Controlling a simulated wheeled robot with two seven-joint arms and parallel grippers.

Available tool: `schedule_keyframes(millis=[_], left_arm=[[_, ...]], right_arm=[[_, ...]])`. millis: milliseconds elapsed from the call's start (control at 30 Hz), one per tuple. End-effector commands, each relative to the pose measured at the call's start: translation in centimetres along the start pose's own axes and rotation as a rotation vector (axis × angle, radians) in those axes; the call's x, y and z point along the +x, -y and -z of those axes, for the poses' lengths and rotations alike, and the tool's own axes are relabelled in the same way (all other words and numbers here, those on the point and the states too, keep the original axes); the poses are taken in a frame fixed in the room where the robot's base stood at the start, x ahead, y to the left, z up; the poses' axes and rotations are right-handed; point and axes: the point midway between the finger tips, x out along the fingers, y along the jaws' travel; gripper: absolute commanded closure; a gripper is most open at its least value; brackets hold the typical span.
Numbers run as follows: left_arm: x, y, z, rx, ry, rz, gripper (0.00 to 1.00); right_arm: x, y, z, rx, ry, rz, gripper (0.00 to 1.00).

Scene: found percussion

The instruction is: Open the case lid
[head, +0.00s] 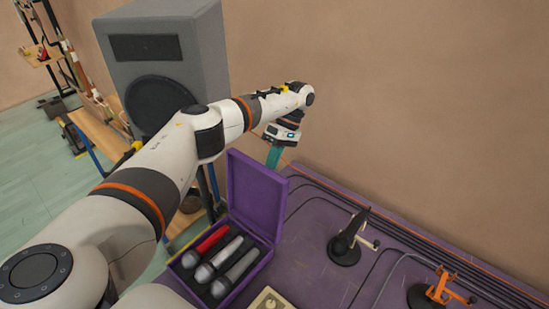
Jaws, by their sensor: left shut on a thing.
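The purple case (250,273) sits on the purple table with its lid (255,197) standing about upright at the back. Three microphones lie in the case: a red one (210,242), a whitish one (222,257) and a grey one (238,268). My left gripper (273,158) is at the lid's upper edge, with its teal fingers pointing down. It is shut on the lid; the exact contact is partly hidden behind the lid's edge. My right gripper is out of view.
A large grey speaker (160,55) stands behind my left arm. A black stand (346,245) and an orange clamp-like piece (438,290) are on the table (310,262) to the right, among dark cables. A beige box (268,301) is at the front edge.

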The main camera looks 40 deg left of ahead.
Motion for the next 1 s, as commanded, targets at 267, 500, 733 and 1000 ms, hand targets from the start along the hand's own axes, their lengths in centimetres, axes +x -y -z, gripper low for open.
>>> schedule_keyframes(millis=[267,500,733,1000], left_arm=[[1.0,0.2,0.1,-0.001,0.002,-0.014,1.0],[0.8,0.1,0.0,0.0,0.001,-0.011,0.69],[0.3,-0.1,0.0,0.0,0.001,-0.008,0.69],[-3.1,-2.3,-0.1,-0.001,0.004,-0.005,0.69]], right_arm=[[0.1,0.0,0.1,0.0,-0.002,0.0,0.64],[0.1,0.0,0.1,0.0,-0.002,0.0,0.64],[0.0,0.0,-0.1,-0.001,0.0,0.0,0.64],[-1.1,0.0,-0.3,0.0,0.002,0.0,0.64]])
